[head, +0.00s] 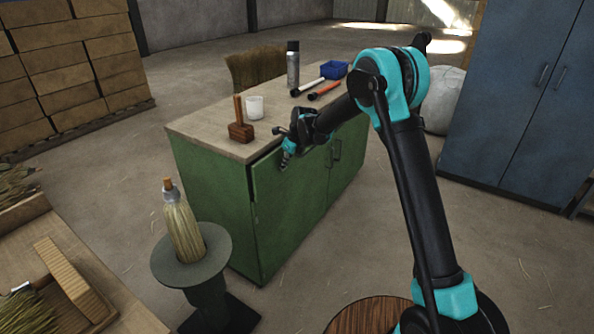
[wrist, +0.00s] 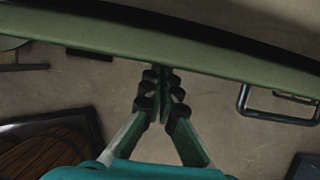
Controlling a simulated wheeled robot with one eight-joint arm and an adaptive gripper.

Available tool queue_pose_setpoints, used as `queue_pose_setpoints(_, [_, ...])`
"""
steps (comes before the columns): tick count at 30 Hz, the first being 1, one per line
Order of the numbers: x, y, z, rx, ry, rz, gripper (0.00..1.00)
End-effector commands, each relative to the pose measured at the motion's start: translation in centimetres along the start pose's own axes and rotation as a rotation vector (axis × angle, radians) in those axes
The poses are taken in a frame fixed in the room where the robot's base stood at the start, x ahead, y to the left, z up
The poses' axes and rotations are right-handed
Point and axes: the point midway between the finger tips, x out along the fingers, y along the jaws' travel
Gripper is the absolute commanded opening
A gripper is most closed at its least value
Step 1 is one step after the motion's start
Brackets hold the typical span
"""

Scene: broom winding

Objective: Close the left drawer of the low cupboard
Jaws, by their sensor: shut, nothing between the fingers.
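The low cupboard (head: 215,186) is green with a pale worktop and stands in the middle of the head view. Its left drawer is at the upper left of the front; my gripper (head: 286,160) partly covers that area, and I cannot tell how far out the drawer is. In the wrist view my gripper (wrist: 162,80) is shut and empty. Its fingertips are at a long green front (wrist: 120,45), touching or very close to it. A dark handle (wrist: 278,118) sticks out from this front to the right of the fingers.
On the worktop stand a wooden mallet (head: 241,132), a white cup (head: 255,107), a spray can (head: 293,66) and a blue box (head: 334,69). A broom head on a round stand (head: 190,268) is front left. A blue cabinet (head: 512,100) is at right.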

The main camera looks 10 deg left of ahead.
Motion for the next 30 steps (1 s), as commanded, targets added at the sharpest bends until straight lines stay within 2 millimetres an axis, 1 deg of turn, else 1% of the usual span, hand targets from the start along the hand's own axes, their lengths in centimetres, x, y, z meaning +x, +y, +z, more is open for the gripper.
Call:
queue_pose_setpoints(1, [0.3,0.0,0.7,-0.001,0.0,0.0,0.0])
queue_pose_setpoints(6, [0.8,0.0,2.1,-0.001,0.0,0.0,0.0])
queue_pose_setpoints(13, [1.1,0.0,2.7,0.0,-0.002,-0.001,0.0])
queue_pose_setpoints(25, [1.0,-0.1,2.8,-0.001,-0.006,0.0,0.0])
queue_pose_setpoints(28, [0.8,-0.5,2.2,0.001,-0.006,0.0,0.0])
queue_pose_setpoints(30, [0.4,-1.1,1.4,0.002,-0.003,-0.001,0.0])
